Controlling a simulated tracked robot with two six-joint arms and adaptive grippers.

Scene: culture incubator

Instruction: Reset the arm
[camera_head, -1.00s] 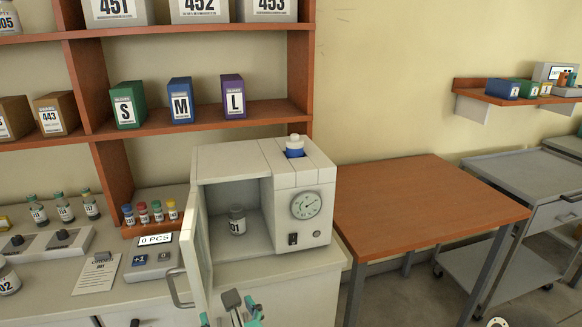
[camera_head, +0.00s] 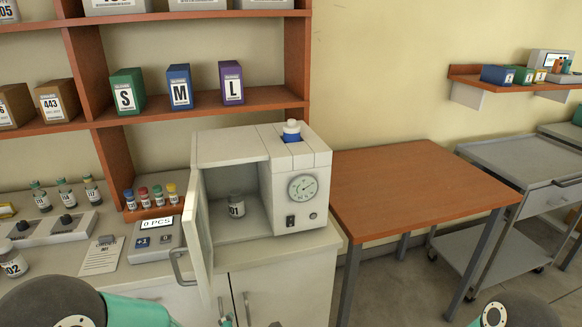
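The white incubator (camera_head: 213,150) stands on the counter with its door (camera_head: 201,235) swung open. A blue and white bottle (camera_head: 291,131) sits in the opening on top. Only a small teal tip of my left gripper (camera_head: 226,321) shows at the bottom edge, in front of and below the incubator. Most of it is cut off, so I cannot tell whether it is open or shut. My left arm's dark and teal links show at the lower left. My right gripper is out of view.
A display box reading 0 PCS (camera_head: 155,238), a paper note (camera_head: 102,256) and several small vials stand left of the incubator. Shelves with S, M and L boxes (camera_head: 180,87) are behind. A bare wooden table (camera_head: 410,190) and a grey cart (camera_head: 530,165) stand to the right.

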